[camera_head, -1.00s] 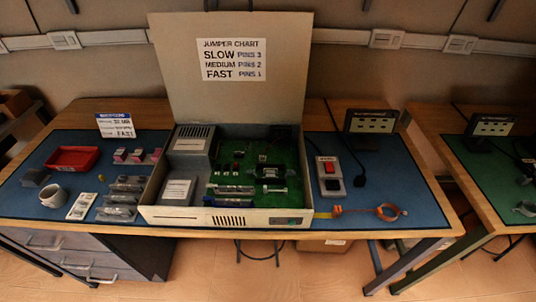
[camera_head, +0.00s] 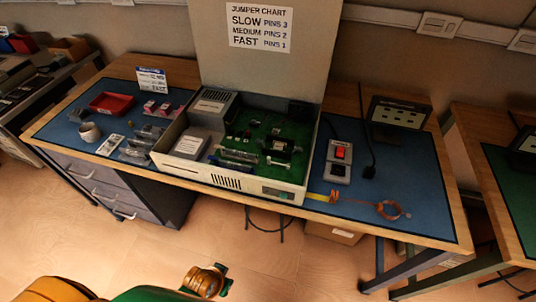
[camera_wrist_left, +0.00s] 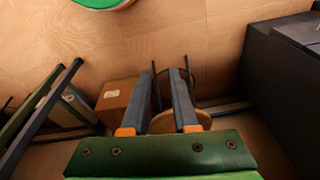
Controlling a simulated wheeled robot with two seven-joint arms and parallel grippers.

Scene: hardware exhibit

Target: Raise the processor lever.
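The open computer case (camera_head: 228,181) stands on the blue mat with its lid up. Inside it lies a green circuit board (camera_head: 258,128). A dark processor socket with a pale centre (camera_head: 279,146) sits on the board; its lever is too small to make out. My left gripper (camera_wrist_left: 163,72) shows in the left wrist view with its two dark fingers apart and nothing between them. It is away from the case, over floor. Part of my green and orange arm shows at the bottom of the head view. My right gripper is not in view.
A switch box with a red button (camera_head: 339,160) and a coiled wrist strap (camera_head: 389,209) lie right. The raised lid (camera_head: 268,66) blocks the back. A cardboard box (camera_wrist_left: 113,100) stands on the floor.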

